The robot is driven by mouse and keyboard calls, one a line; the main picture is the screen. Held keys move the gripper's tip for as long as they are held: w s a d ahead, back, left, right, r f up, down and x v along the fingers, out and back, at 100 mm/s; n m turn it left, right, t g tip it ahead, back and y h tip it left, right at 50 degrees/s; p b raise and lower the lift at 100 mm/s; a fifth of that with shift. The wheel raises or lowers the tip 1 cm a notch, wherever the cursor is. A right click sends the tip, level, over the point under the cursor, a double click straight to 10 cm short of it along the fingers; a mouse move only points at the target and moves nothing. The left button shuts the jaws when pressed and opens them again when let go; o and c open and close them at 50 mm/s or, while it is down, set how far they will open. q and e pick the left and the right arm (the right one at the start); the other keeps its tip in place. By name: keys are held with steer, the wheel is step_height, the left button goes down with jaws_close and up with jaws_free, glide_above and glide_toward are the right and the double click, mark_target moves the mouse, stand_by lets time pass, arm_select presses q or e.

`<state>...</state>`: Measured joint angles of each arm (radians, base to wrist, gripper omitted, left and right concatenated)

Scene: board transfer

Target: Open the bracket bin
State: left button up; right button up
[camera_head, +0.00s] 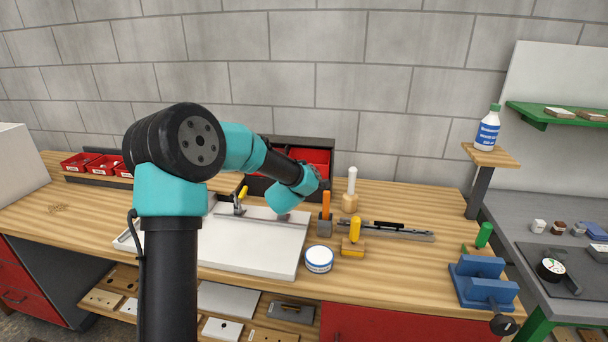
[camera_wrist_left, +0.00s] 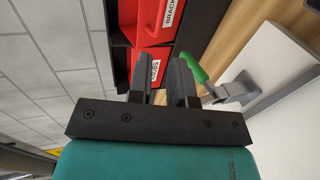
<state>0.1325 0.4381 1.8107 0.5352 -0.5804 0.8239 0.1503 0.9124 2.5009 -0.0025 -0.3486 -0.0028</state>
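The bracket bin (camera_wrist_left: 150,22) is a red drawer with a white label reading "BRACK", cut off at the top of the left wrist view. The fingertips are near the second bin's label, below the bracket bin in the picture; contact cannot be told. In the head view the cabinet (camera_head: 322,145) is partly behind my left wrist, which hides the gripper. My right gripper is out of view.
Upright tools, a round tin (camera_head: 318,259) and a blue vise (camera_head: 482,280) stand to the right. Small red bins (camera_head: 98,165) are at the left.

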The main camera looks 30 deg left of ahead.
arm_select(q)
steer(key=x, duration=1.2)
jaws_close()
